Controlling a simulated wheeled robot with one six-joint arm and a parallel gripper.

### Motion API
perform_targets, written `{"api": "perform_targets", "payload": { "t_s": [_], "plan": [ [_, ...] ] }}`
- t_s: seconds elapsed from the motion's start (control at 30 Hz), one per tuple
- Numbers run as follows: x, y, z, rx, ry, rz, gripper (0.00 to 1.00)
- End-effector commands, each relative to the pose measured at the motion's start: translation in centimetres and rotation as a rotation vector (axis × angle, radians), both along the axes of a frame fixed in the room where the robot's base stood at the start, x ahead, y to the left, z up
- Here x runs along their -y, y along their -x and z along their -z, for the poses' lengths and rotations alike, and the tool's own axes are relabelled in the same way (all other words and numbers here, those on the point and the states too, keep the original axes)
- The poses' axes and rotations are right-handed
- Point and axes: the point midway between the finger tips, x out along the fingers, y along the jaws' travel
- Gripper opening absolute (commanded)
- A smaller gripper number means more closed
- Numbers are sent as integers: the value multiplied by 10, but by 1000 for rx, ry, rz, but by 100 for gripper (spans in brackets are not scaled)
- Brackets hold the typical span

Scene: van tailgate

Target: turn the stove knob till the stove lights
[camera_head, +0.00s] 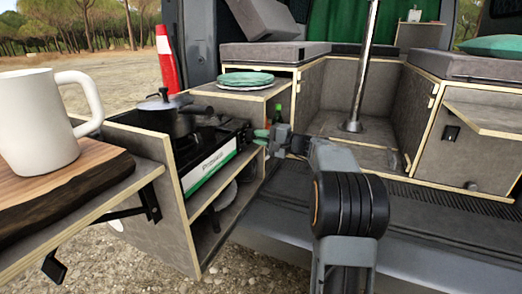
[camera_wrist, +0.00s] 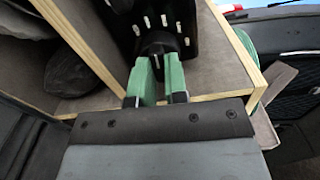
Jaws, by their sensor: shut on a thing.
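The stove (camera_head: 216,163) is a black camping stove with a green and white front label, set in the pull-out kitchen unit. Its black control panel (camera_wrist: 118,14) with several white marks fills the top of the wrist view. The round black knob (camera_wrist: 157,44) sits on that panel, between the tips of my green fingers (camera_wrist: 160,82). My gripper (camera_head: 264,138) is shut on the knob at the right end of the stove front. In the head view my gripper hides the knob. I see no flame; the pot (camera_head: 173,122) covers part of the stove top.
A white mug (camera_head: 38,122) stands on a wooden board (camera_head: 70,192) at left. Green plates (camera_head: 246,79) lie on the unit behind the stove. A green bottle (camera_head: 277,115) stands just behind my gripper. A metal post (camera_head: 367,60) rises from the van floor.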

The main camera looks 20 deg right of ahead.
Motion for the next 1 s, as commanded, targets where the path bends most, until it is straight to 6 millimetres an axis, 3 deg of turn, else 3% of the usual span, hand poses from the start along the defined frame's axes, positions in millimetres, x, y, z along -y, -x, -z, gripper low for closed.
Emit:
{"api": "perform_targets", "payload": {
  "t_s": [0.03,0.5,1.0],
  "plan": [
    [0,0,7,34,35,0,0],
    [0,0,2,299,326,1,0],
    [0,0,-1,427,466,0,0]
  ]
}}
